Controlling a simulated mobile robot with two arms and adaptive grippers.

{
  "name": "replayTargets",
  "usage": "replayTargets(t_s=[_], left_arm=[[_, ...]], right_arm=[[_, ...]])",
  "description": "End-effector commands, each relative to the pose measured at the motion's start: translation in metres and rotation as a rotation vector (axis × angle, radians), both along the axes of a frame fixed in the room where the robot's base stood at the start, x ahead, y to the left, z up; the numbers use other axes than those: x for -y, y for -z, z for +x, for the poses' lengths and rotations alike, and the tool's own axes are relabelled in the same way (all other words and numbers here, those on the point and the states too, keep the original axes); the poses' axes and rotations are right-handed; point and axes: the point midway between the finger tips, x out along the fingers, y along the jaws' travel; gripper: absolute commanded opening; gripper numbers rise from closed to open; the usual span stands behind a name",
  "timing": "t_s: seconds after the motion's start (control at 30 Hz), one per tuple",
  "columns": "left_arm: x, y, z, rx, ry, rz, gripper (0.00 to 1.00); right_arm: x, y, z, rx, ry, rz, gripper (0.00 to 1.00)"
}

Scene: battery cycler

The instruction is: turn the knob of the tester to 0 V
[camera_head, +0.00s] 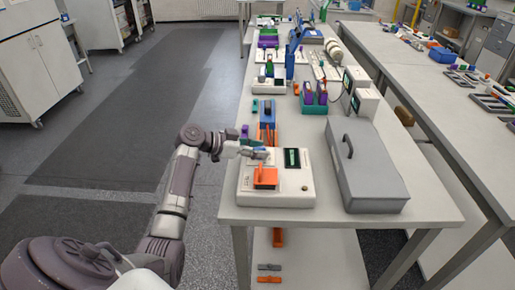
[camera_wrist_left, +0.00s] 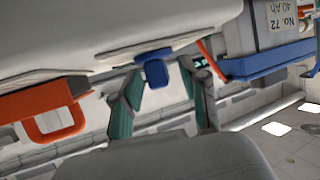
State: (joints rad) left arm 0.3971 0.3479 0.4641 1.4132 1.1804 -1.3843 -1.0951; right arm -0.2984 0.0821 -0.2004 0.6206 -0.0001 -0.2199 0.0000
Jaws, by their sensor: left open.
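The white tester (camera_head: 247,188) stands at the near left of the table. It has a dark display with green marks (camera_head: 292,158), an orange part (camera_head: 265,178) and a small round knob-like part (camera_head: 305,187) at its front right. The knob's setting is too small to read. My left gripper (camera_head: 257,152) is over the tester's back left, behind the orange part. In the left wrist view my left gripper (camera_wrist_left: 160,88) is open, its teal fingers apart. A small blue tab (camera_wrist_left: 154,70) shows between them; I cannot tell whether they touch it. My right gripper is not in view.
A grey case with a handle (camera_head: 365,178) stands right of the tester. Behind are a blue battery (camera_head: 267,111), a green rack (camera_head: 314,106) and more devices. The wrist view shows an orange handle (camera_wrist_left: 52,118) and a labelled battery (camera_wrist_left: 275,28). Open floor lies left of the table.

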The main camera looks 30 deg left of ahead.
Motion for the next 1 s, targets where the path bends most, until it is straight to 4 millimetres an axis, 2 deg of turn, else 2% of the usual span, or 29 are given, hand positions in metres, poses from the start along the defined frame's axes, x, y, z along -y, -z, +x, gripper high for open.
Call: replayTargets(t_s=[0.07,0.3,0.67,1.0], left_arm=[[0.000,0.000,0.000,0.000,0.000,0.000,0.40],[0.000,0.000,0.000,0.000,0.000,0.000,0.00],[0.000,0.000,-0.001,0.001,-0.027,0.001,0.00],[0.002,-0.002,-0.002,-0.001,-0.226,0.003,0.00]], right_arm=[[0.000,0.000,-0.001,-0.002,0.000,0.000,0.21],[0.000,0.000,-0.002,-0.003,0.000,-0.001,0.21],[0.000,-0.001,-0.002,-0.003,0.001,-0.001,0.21],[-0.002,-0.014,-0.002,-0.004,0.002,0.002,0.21]])
